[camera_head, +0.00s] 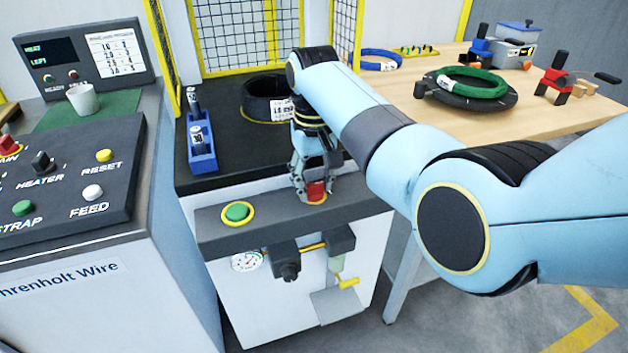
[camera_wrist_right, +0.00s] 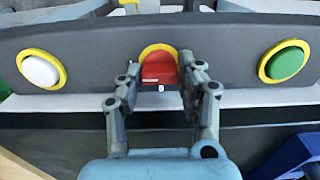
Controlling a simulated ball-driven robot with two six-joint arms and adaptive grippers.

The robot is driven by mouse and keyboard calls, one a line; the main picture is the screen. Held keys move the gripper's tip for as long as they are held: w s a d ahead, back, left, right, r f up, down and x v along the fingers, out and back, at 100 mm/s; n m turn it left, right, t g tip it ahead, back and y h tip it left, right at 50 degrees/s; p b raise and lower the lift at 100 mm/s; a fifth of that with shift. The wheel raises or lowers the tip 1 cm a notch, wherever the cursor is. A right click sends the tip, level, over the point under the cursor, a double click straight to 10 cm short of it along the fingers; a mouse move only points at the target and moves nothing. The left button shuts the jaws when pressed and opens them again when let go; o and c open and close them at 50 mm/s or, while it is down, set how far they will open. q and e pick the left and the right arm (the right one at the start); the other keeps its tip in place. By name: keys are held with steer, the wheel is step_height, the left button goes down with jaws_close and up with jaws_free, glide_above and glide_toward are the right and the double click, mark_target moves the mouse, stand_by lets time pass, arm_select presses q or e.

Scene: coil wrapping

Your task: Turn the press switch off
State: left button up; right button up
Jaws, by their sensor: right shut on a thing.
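The press switch, a red knob (camera_head: 316,191) in a yellow ring, sits on the grey front panel (camera_head: 275,218) of the press. In the right wrist view the red knob (camera_wrist_right: 159,68) is between my fingertips, with its ring showing above. My right gripper (camera_head: 313,183) reaches down to the panel and is shut on the knob; it also shows in the wrist view (camera_wrist_right: 161,76). The fingers hide part of the knob in the head view. My left gripper is not in view.
A green button (camera_head: 237,212) is beside the switch; the wrist view also shows a white button (camera_wrist_right: 41,71) on the other side. A black coil (camera_head: 262,97) and a blue holder (camera_head: 201,150) stand on the press top. A control console (camera_head: 75,200) is left; a wooden table (camera_head: 560,112) is right.

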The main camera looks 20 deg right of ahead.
steer(key=shift+r+n+p, duration=0.25)
steer(key=shift+n+p, duration=1.35)
steer(key=shift+p, duration=0.3)
steer(key=n+p, duration=0.2)
steer(key=shift+n, duration=0.4)
steer(key=n+p, duration=0.1)
steer(key=n, duration=0.1)
steer(key=shift+f+n, duration=0.15)
steer(key=shift+n, duration=0.25)
steer(key=n+p, duration=0.1)
steer(key=n, duration=0.3)
steer(key=shift+p, duration=0.35)
steer(key=shift+n+p, duration=0.35)
steer(key=shift+n, duration=2.15)
steer(key=o, duration=1.2)
steer(key=shift+c, duration=0.2)
steer(key=shift+w, duration=0.1)
